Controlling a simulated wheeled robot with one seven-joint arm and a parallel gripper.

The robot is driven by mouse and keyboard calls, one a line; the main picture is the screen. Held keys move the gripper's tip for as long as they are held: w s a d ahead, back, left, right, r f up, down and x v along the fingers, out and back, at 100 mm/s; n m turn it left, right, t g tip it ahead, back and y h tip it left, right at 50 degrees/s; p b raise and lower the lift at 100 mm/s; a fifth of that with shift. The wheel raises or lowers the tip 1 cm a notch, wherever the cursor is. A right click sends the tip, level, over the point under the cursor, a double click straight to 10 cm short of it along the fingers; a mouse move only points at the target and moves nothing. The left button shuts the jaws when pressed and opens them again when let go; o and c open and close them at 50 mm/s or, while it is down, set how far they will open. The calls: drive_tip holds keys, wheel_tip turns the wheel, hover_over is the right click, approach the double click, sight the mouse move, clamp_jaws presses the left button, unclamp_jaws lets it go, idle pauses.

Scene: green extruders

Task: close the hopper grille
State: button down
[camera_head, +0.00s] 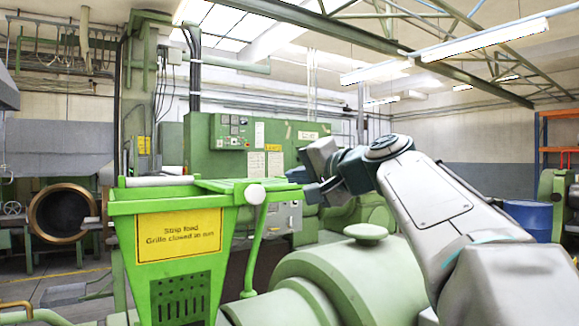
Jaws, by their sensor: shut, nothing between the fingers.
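The green hopper (124,235) stands at left, with a yellow sign (180,234) reading "Strip feed, Grille closed in run". The green slatted grille (236,185) lies about level at the top right of the hopper and reaches right, past the hopper's front wall. The left part of the hopper top shows no slats. My gripper (302,183) is shut and empty at the grille's right end, with its fingers pointing left. I cannot tell whether they touch the grille.
A grey roller (160,181) crosses the hopper's top left. A lever with a white knob (255,194) stands at the hopper's right side. A rounded green machine housing (320,280) lies below my arm. A green control cabinet (235,150) stands behind. A blue drum (530,218) is at right.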

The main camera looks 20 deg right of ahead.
sight(258, 186)
drive_tip(key=a, duration=0.1)
drive_tip(key=a+f, duration=0.2)
drive_tip(key=a, duration=0.1)
drive_tip(key=shift+w, duration=0.15)
drive_tip(key=shift+r, duration=0.1)
